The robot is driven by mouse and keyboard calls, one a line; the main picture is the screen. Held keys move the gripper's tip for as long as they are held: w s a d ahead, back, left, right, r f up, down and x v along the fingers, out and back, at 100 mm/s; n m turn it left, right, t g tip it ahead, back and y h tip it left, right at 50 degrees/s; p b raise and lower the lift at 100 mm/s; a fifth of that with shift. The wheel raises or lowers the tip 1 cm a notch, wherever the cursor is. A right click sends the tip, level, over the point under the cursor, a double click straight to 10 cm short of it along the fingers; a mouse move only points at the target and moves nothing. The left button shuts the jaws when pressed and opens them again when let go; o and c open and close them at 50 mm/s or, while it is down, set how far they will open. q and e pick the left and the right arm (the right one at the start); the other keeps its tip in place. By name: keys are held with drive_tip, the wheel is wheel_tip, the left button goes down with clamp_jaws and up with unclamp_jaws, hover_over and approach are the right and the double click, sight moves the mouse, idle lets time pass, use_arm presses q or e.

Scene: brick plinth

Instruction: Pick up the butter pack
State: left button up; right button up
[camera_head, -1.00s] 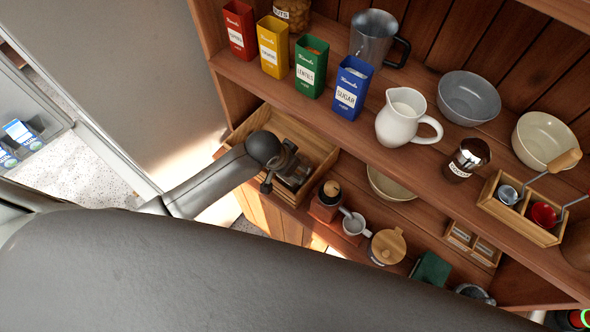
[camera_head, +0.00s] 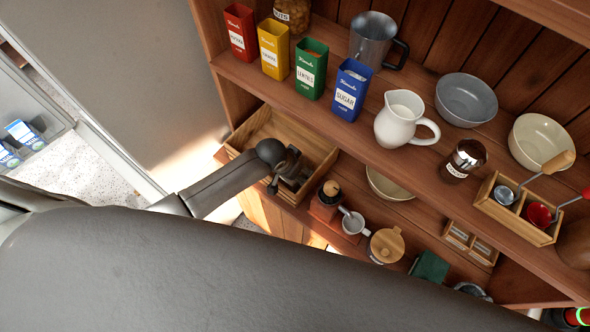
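I cannot make out a butter pack with certainty. Small blue-and-white packs (camera_head: 22,131) stand on a dark shelf at the left edge, too small to read. My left gripper (camera_head: 291,178) is over the right part of an open wooden box (camera_head: 262,122) on the lower shelf. Its fingers are dark and partly hidden by my wrist, so whether they are open, and whether they hold anything, is unclear. A large dark part of my own arm fills the bottom of the view. My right gripper is not in view.
The upper shelf holds red, yellow, green and blue tins (camera_head: 348,89), a white jug (camera_head: 403,119), bowls (camera_head: 467,99) and a utensil box (camera_head: 516,208). Right of the wooden box stand a grinder (camera_head: 327,199), a cup (camera_head: 353,223) and a lidded jar (camera_head: 386,245).

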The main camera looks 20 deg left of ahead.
use_arm(q)
drive_tip(key=shift+f, duration=0.25)
idle(0.4)
drive_tip(key=shift+c, duration=0.2)
drive_tip(key=c, duration=0.9)
drive_tip(key=shift+r, duration=0.1)
